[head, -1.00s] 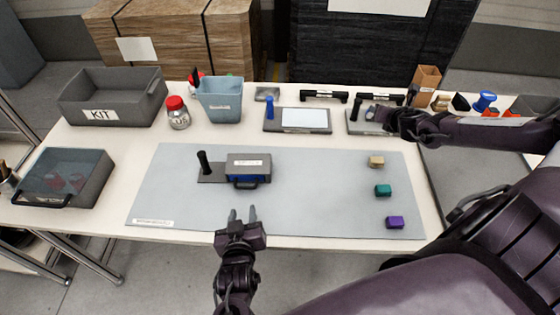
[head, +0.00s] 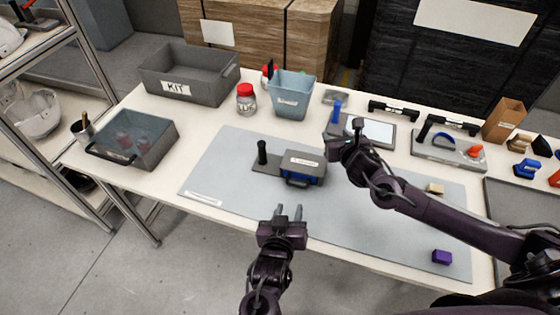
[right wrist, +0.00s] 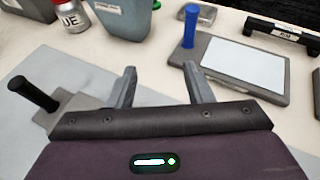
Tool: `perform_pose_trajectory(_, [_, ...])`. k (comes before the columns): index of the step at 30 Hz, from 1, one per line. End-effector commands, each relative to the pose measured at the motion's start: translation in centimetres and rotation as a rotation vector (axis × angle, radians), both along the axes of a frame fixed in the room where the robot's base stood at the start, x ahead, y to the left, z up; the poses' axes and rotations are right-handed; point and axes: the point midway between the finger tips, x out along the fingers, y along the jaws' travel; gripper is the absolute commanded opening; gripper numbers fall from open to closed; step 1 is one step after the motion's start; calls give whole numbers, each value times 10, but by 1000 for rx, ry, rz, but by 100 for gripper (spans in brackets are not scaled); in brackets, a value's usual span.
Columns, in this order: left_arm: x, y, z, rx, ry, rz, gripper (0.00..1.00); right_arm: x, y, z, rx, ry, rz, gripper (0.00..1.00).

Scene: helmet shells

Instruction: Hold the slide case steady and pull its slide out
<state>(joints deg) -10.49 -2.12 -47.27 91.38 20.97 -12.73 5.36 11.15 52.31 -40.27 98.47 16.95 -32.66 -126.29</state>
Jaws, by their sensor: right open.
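The slide case (head: 304,160) is a grey box on the mat, with a blue slide and a dark handle (head: 298,183) at its front. Its base plate (head: 268,163) extends left and bears a black upright post (head: 262,152). The post also shows at the left of the right wrist view (right wrist: 36,96). My left gripper (head: 289,210) is open and empty, in front of the case and apart from it. My right gripper (head: 338,136) is open and empty, above and behind the case's right side. In the right wrist view my right gripper (right wrist: 158,75) hides the case.
Behind stand a KIT bin (head: 190,88), a red-lidded jar (head: 246,101), a blue-grey bin (head: 292,100) and a board with a white pad (head: 380,132). A tan block (head: 435,188) and a purple block (head: 442,257) lie on the mat (head: 232,160) to the right.

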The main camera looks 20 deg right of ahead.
Motion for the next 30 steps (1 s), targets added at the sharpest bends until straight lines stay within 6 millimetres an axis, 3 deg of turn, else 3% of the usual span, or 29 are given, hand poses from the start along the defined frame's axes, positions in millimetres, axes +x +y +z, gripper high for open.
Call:
perform_pose_trajectory(1, [0,0,0,0,0,0,36,-5,31,-2,10,3,52,47])
perform_pose_trajectory(6, [0,0,0,0,0,0,36,-26,114,-2,22,6,204,47])
perform_pose_trajectory(9, [0,0,0,0,0,0,36,-37,148,0,28,5,266,47])
perform_pose_trajectory(12, [0,0,0,0,0,0,36,-45,169,2,30,2,307,47])
perform_pose_trajectory(16, [0,0,0,0,0,0,36,-47,181,2,32,-1,329,47])
perform_pose_trajectory(20, [0,0,0,0,0,0,36,-36,185,-2,31,-2,332,47])
perform_pose_trajectory(30, [0,0,0,0,0,0,36,21,199,-26,33,0,330,47])
